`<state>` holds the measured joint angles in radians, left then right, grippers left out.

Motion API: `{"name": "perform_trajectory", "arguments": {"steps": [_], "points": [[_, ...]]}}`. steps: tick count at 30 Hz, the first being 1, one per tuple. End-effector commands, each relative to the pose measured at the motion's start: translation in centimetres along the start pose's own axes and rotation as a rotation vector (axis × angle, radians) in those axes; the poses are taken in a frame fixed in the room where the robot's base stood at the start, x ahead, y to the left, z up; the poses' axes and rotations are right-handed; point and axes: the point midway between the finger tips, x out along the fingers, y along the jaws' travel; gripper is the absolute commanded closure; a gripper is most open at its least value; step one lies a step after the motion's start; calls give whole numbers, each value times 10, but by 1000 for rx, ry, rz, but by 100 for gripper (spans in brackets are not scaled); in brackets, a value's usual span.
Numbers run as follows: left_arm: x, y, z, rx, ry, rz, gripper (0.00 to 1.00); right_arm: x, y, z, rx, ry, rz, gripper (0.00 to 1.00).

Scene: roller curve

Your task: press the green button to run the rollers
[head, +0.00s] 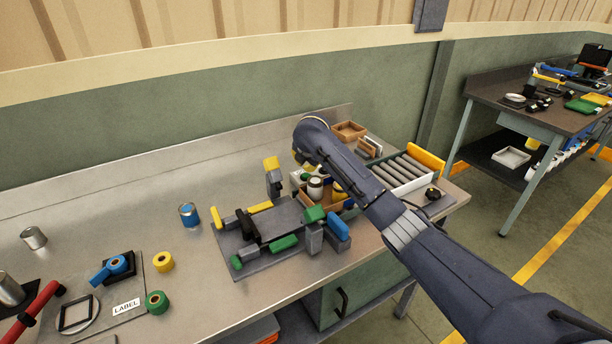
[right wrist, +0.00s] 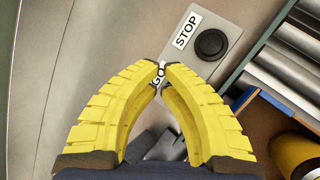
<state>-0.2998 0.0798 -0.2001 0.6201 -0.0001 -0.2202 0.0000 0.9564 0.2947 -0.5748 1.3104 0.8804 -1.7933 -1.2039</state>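My right gripper (head: 299,158) is over the small control box (head: 296,181) beside the roller conveyor (head: 402,174). In the right wrist view its two yellow fingers (right wrist: 161,66) are shut, tips together, with nothing seen between them. The tips are over the GO label (right wrist: 159,72), covering part of it. The green button is hidden behind the fingers in that view; a small green spot shows on the box in the head view. I cannot tell whether the tips touch the box. A STOP label (right wrist: 187,30) and a dark round button (right wrist: 211,44) are beside them. The left gripper is not in view.
A fixture plate (head: 262,245) with several coloured clamps stands on the bench in front of the box. A wooden tray (head: 321,203) with jars is close to the gripper.

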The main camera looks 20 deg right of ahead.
Motion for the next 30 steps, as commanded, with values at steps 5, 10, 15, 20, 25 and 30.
{"name": "perform_trajectory", "arguments": {"steps": [5,10,15,20,25,30], "points": [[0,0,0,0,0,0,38,0,0,0,0,0,0,100],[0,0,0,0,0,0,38,1,-1,-1,0,0,0,100],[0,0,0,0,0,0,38,5,-3,-3,0,0,0,100],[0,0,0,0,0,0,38,7,-4,-4,0,0,0,100],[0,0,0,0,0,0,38,7,-4,-4,0,0,0,100],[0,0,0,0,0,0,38,7,-4,-4,0,0,0,100]]}}
